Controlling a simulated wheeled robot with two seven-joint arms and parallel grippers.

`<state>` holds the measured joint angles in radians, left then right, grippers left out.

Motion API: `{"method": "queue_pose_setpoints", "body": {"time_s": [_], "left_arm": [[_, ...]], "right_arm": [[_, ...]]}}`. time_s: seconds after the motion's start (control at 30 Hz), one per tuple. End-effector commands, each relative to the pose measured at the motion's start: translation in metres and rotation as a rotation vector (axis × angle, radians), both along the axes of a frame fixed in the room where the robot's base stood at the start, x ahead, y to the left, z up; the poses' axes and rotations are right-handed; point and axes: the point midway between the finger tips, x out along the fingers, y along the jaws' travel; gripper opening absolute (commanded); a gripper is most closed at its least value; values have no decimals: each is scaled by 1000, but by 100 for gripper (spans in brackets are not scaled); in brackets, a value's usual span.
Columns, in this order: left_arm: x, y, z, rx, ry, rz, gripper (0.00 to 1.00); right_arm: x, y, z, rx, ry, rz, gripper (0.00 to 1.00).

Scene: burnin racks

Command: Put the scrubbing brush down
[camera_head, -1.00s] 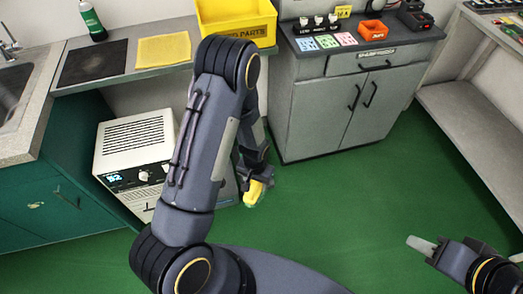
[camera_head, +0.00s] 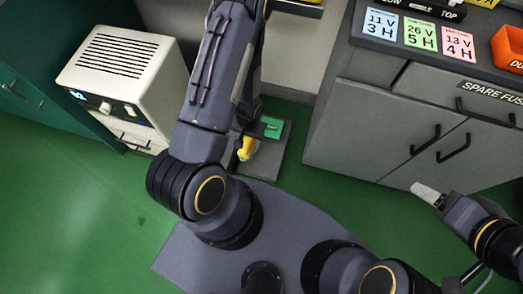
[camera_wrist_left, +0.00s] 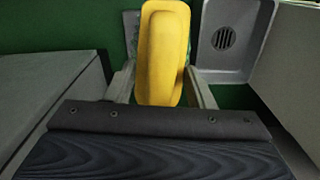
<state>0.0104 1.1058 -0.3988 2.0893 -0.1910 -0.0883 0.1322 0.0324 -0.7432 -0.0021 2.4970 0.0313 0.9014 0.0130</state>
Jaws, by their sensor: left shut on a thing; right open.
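The scrubbing brush (camera_head: 246,149) is yellow and shows small below my left forearm in the head view. My left gripper (camera_head: 250,137) is shut on it. In the left wrist view the yellow brush (camera_wrist_left: 163,48) stands lengthwise between the two fingers of my left gripper (camera_wrist_left: 162,88). Its lower end is hidden behind the gripper body. I cannot tell if the brush touches anything below. My right gripper (camera_head: 430,194) is open and empty at the right, in front of the grey cabinet.
A grey cabinet (camera_head: 375,130) with black handles stands at the right. A white vented unit (camera_head: 120,65) stands at the left beside teal cupboards (camera_head: 30,110). Green floor (camera_head: 85,220) is clear at lower left.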

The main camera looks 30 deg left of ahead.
Motion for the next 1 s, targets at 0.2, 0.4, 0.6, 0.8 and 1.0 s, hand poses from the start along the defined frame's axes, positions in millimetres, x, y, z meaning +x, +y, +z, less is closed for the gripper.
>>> {"method": "queue_pose_setpoints", "body": {"time_s": [0.2, 0.4, 0.6, 0.8, 1.0], "left_arm": [[-38, 17, -118, 1, 4, 59, 27], [-61, 25, -169, 2, 3, 96, 27], [-66, 27, -186, 3, -2, 108, 27], [-29, 17, -204, 3, -7, 104, 27], [20, 5, -228, 3, -7, 107, 27]], "right_arm": [[0, 0, -102, 0, 0, 0, 68], [0, 0, -146, 0, 0, 0, 68], [0, 0, -160, 0, -1, 0, 68], [0, 0, -175, 0, -1, 0, 68], [0, 0, -196, 0, 0, 0, 68]]}}
